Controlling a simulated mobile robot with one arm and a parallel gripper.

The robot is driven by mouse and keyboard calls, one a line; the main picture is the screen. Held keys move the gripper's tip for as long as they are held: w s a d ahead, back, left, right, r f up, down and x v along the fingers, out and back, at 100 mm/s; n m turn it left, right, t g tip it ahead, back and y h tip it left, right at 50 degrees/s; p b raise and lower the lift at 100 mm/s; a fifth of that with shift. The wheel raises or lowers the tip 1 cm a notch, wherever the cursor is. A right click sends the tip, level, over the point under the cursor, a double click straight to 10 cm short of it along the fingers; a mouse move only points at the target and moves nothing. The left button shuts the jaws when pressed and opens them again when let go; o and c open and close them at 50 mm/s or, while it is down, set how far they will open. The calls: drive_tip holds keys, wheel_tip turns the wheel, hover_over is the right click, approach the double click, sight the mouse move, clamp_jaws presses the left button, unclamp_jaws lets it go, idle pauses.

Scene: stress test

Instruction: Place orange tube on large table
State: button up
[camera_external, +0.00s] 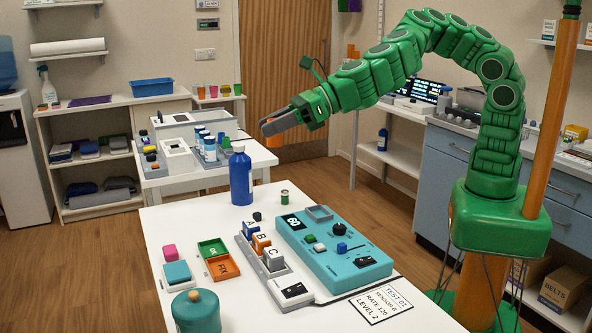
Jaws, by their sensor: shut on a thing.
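My gripper (268,125) is at the end of the green arm, high in the middle of the view. It is shut on a small orange object, which looks like the orange tube (272,137). The tube is held in the air, against the far right edge of the rear white table in the picture. The nearer white table (200,225), which looks the larger, is in front and below. The exact height of the tube above either table cannot be told.
On the near table stand a blue bottle (241,176), a small green can (284,198), a teal panel (335,250), lettered blocks (262,244), small trays (213,248) and a teal pot (196,312). The near table's back left area is bare. Small bottles (209,146) crowd the rear table (185,180).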

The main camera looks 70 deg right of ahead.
drive_tip(key=shift+s+a, duration=2.55)
drive_tip(key=shift+s, duration=2.45)
drive_tip(key=shift+s+a, duration=2.55)
drive_tip(key=shift+s, duration=2.45)
wheel_tip(320, 180, down, 32)
drive_tip(key=shift+f, duration=0.25)
drive_tip(key=shift+f, duration=0.15)
drive_tip(key=o, duration=1)
drive_tip(key=shift+s+r, duration=0.1)
drive_tip(key=shift+r, duration=0.1)
drive_tip(key=shift+v, duration=5.95)
